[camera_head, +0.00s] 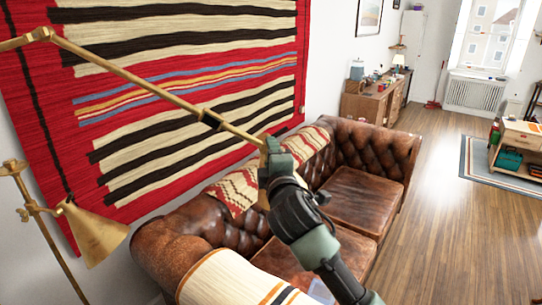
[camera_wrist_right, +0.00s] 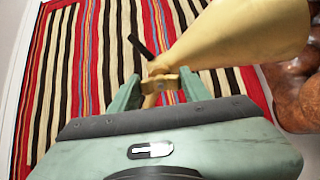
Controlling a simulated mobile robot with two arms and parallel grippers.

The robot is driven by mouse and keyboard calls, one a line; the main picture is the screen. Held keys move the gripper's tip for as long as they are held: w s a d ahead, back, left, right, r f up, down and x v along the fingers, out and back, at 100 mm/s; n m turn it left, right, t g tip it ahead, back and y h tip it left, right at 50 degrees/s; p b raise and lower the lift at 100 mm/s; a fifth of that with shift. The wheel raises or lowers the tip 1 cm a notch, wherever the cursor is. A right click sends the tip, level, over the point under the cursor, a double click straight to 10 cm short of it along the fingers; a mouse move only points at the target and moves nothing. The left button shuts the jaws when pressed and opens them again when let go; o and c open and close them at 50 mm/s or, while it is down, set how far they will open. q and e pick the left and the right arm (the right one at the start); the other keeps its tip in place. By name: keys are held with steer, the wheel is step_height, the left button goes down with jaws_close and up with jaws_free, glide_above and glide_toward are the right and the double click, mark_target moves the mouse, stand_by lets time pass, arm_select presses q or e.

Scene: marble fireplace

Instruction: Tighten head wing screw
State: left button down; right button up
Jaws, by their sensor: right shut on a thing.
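A brass floor lamp has a long thin arm (camera_head: 150,86) that slants from upper left down to my right gripper (camera_head: 272,155). In the right wrist view, my gripper (camera_wrist_right: 160,92) has its green fingers on either side of a small brass wing screw (camera_wrist_right: 158,84) and is shut on it. The screw sits at the narrow end of the cone-shaped lamp head (camera_wrist_right: 235,42). In the head view the gripper mostly hides this head and the screw. My left gripper is not in view.
A second brass shade (camera_head: 97,235) hangs at lower left. A brown leather sofa (camera_head: 352,197) lies below my right arm. A striped red rug (camera_head: 215,60) hangs on the wall behind the lamp arm. The wooden floor (camera_head: 440,215) at right is open.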

steer(key=o, duration=1.4)
steer(key=shift+c, duration=0.2)
steer(key=s+d+b, duration=0.1)
steer(key=s+b, duration=0.2)
steer(key=s, duration=0.4)
steer(key=shift+s+d, duration=0.15)
steer(key=shift+s, duration=0.2)
